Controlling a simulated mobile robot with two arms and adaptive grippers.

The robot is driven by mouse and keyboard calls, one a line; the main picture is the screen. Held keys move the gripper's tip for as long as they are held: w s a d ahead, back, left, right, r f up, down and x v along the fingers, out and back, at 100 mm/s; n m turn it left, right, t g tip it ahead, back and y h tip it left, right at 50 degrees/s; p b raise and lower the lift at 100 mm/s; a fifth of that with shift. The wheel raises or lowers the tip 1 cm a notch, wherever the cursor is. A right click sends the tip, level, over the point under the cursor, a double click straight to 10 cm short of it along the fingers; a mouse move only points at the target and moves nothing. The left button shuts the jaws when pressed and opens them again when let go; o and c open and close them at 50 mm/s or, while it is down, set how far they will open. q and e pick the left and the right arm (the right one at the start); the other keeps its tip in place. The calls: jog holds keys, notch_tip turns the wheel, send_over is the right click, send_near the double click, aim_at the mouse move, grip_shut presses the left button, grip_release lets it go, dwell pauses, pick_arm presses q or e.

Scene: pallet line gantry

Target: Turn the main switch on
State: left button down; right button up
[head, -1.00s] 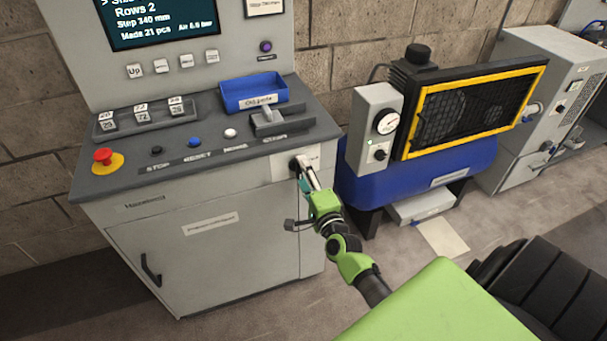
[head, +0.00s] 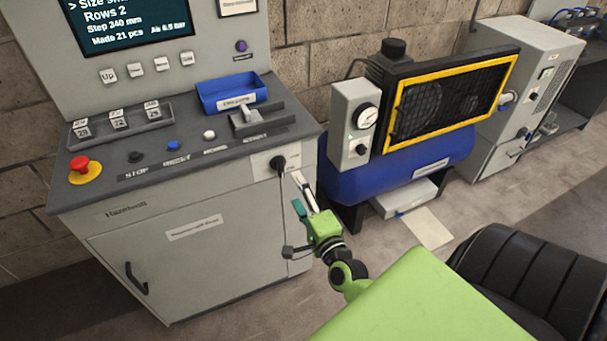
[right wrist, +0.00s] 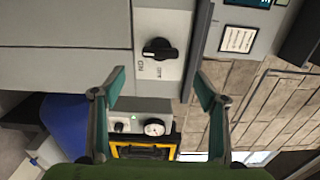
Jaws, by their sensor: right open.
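The main switch (head: 278,162) is a black rotary knob on a pale plate at the upper right of the grey cabinet's front. In the right wrist view the knob (right wrist: 158,48) lies roughly crosswise, with small lettering below it that I cannot read surely. My right gripper (head: 300,193) is open and empty, just in front of and below the switch, apart from it. In the right wrist view its teal-padded fingers (right wrist: 159,80) stand wide apart, with the knob beyond them near the middle. My left gripper is not in view.
The control desk (head: 150,195) carries a red stop button (head: 80,164), small buttons and a blue tray (head: 232,92). A blue compressor (head: 400,170) with a yellow-framed grille stands to the right. A black padded seat (head: 525,275) is at the lower right.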

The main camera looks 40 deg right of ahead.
jog(key=shift+v, duration=1.8)
